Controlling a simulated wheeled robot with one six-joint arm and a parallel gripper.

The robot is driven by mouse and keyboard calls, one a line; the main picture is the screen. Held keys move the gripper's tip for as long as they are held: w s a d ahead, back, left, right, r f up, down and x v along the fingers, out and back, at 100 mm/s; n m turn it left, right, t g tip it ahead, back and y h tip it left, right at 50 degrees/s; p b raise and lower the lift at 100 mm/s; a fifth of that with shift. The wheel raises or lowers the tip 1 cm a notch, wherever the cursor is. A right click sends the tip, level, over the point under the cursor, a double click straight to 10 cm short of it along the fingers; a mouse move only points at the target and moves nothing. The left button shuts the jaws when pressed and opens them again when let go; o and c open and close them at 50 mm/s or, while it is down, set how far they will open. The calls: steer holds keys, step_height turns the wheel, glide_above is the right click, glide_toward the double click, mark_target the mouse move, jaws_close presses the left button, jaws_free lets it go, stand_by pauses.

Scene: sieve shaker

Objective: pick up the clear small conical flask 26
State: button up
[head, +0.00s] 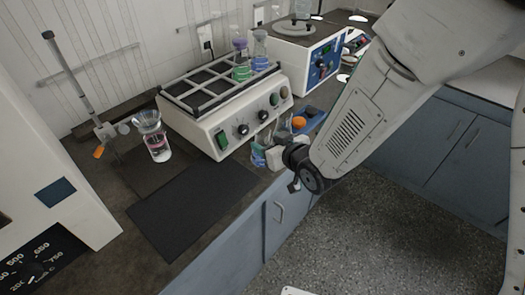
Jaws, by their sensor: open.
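Several clear conical flasks show in the head view, and I cannot read a number on any of them. One clear flask (155,143) with pinkish liquid stands on the dark bench at left. A flask with green liquid (241,67) and one with blue liquid (260,60) stand on the shaker's rack. A small clear, bluish item (258,156) sits at the bench's front edge, close to my gripper; its shape is hard to tell. My gripper (276,161) is open at the bench edge, partly hidden by my wrist. I see nothing held in it.
The white shaker (222,133) with its metal rack fills the middle of the bench. A white and blue device (318,62) stands behind it. An orange ball-like item (299,122) lies near my arm. A dark mat (190,205) in front is clear. A stand (75,82) is at left.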

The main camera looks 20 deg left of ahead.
steer(key=shift+x, duration=1.95)
jaws_close()
steer(key=shift+r, duration=0.1)
steer(key=shift+r, duration=0.15)
